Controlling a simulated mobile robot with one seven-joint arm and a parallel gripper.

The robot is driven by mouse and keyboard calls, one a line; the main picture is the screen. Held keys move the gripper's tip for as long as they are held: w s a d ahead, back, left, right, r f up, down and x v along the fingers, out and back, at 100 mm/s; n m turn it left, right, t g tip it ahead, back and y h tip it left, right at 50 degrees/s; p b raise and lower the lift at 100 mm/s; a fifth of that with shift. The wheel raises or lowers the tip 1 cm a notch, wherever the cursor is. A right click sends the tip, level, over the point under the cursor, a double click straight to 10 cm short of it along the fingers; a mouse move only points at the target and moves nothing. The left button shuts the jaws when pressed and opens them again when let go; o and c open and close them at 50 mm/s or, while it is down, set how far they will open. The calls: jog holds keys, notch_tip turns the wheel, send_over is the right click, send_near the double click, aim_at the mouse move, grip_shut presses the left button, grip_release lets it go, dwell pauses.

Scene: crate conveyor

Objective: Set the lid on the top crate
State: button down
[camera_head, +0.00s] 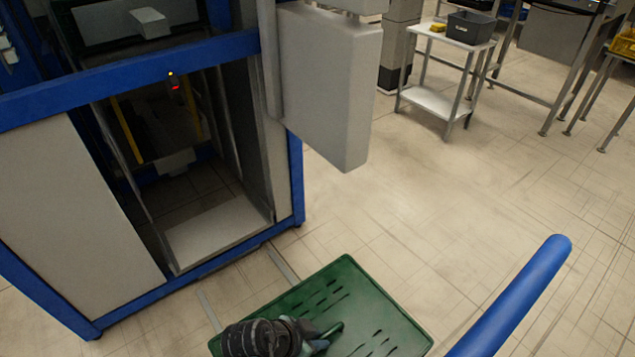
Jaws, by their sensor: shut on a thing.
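A green slotted panel, which looks like the lid (345,292), lies at the bottom of the view, cut off by the lower edge. My gripper (328,338) reaches over its near side and is shut on it; the fingertips are partly hidden by my dark wrist. I cannot tell whether the lid touches anything beneath it. No top crate can be made out; anything under the lid is hidden.
A blue-framed machine (285,180) with an open bay stands at the left, with a grey box (330,85) on its side. A blue rail (515,295) crosses the lower right. A white cart (435,102) stands behind. The floor between is clear.

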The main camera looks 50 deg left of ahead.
jog(key=shift+f, duration=0.85)
jog(key=shift+f, duration=0.1)
jog(key=c, duration=0.8)
grip_release()
jog(key=shift+c, duration=0.2)
jog(key=p+v, duration=0.4)
jog(key=v, duration=0.8)
